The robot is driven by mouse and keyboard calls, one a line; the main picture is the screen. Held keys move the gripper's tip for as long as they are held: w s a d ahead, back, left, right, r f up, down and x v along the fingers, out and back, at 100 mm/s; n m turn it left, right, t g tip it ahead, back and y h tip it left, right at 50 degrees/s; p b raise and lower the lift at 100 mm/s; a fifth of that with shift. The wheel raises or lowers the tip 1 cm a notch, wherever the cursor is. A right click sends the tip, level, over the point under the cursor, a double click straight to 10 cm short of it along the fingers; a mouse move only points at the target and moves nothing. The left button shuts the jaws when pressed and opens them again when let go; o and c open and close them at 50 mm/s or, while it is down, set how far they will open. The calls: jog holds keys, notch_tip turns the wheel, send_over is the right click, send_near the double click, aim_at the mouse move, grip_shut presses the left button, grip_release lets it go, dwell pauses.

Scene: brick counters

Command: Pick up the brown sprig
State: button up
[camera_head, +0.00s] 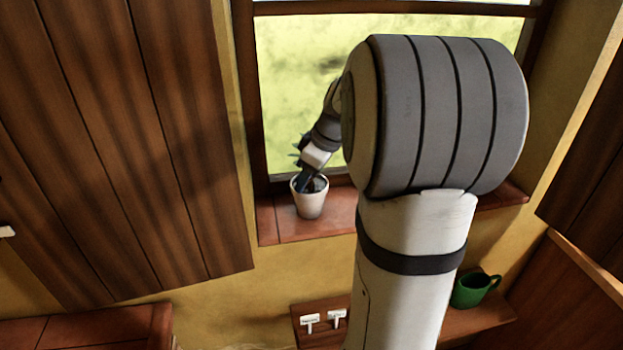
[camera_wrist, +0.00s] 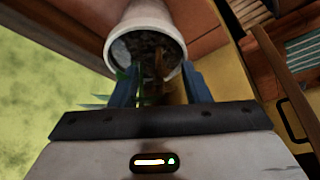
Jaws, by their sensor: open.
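A white pot (camera_head: 311,203) stands on the window sill and holds dark soil. In the wrist view the pot (camera_wrist: 146,14) is at the top, with its open mouth facing me. The brown sprig (camera_wrist: 158,64) is a thin stalk rising from the soil between the two blue fingers. My gripper (camera_wrist: 160,72) is open, with one finger on each side of the sprig and the tips close to the pot's rim. Green leaves (camera_wrist: 124,88) show beside the left finger. In the head view my gripper (camera_head: 307,181) reaches down at the pot's mouth, and the sprig cannot be made out there.
The brick-red sill (camera_head: 277,220) runs below the window (camera_head: 300,90). A wooden cupboard (camera_head: 120,140) hangs at left. My arm hides part of the sill.

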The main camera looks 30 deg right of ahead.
grip_shut()
jog(key=shift+r, duration=0.1)
dwell(0.3)
